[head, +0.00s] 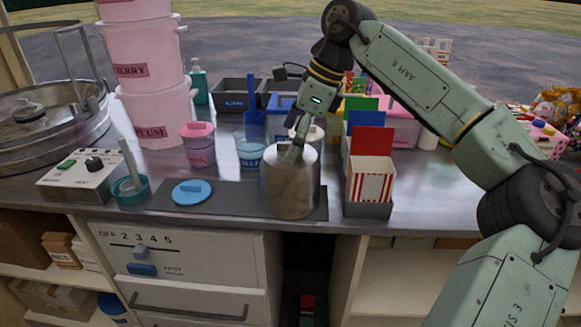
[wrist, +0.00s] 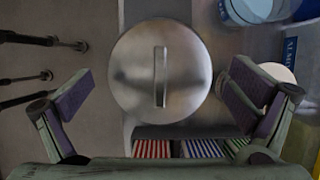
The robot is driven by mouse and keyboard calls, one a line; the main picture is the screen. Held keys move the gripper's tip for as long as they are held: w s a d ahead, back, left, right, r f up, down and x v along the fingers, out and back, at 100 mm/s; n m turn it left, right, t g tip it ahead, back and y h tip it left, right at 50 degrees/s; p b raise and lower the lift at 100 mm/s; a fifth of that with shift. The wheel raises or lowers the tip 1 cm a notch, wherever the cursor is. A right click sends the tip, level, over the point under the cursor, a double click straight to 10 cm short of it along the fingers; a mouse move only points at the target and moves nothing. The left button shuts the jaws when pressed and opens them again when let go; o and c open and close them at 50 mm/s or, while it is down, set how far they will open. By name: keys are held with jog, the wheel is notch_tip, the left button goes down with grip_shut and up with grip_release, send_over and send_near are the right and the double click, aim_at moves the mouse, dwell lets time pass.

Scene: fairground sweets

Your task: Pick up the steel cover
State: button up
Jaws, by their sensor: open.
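The steel cover (head: 289,190) is a brushed metal cylinder standing upright on a dark mat (head: 238,200) near the front of the counter. In the wrist view its round lid (wrist: 135,92) shows from above, with a raised bar handle (wrist: 161,77) across its middle. My gripper (head: 295,153) is just above the cover, pointing down. In the wrist view its two fingers are spread wide to either side of the lid, with nothing between the pads at their level. Whether a fingertip touches the lid cannot be told. What is under the cover is hidden.
A blue round lid (head: 191,192) lies on the mat's left. A holder with striped red-and-white boxes (head: 371,186) stands close to the cover's right. Pink (head: 198,150) and blue (head: 250,153) tubs stand behind. A control box (head: 85,176) and steel pan (head: 40,135) are left.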

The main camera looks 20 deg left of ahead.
jog(key=shift+a+f, duration=0.15)
jog(key=shift+f, duration=0.25)
